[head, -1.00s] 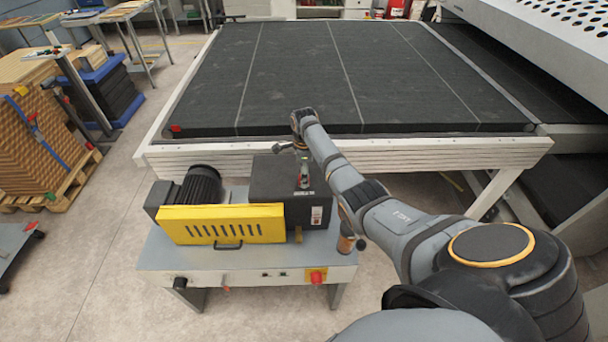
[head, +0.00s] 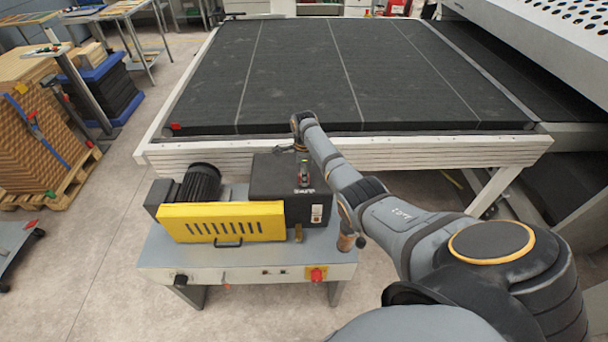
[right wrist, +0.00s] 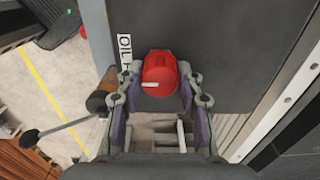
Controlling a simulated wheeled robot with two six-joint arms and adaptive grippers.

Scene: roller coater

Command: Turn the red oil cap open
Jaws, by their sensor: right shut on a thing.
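The red oil cap (right wrist: 161,74) shows in the right wrist view, between the two fingers of my right gripper (right wrist: 160,88). The fingers are shut on its sides. A short pale mark on the cap's face lies slightly tilted. The cap sits on the dark top of the black box (right wrist: 215,40), beside a white label reading "OIL" (right wrist: 125,48), which is partly covered. In the head view my right gripper (head: 303,174) points down onto the black box (head: 264,184), and the cap is mostly hidden there. My left gripper is not in view.
The box stands on a grey machine table (head: 250,256) beside a yellow guard (head: 222,222) and a black motor (head: 201,184). A wide black conveyor bed (head: 330,75) with a white frame lies just behind. Open floor shows to the left.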

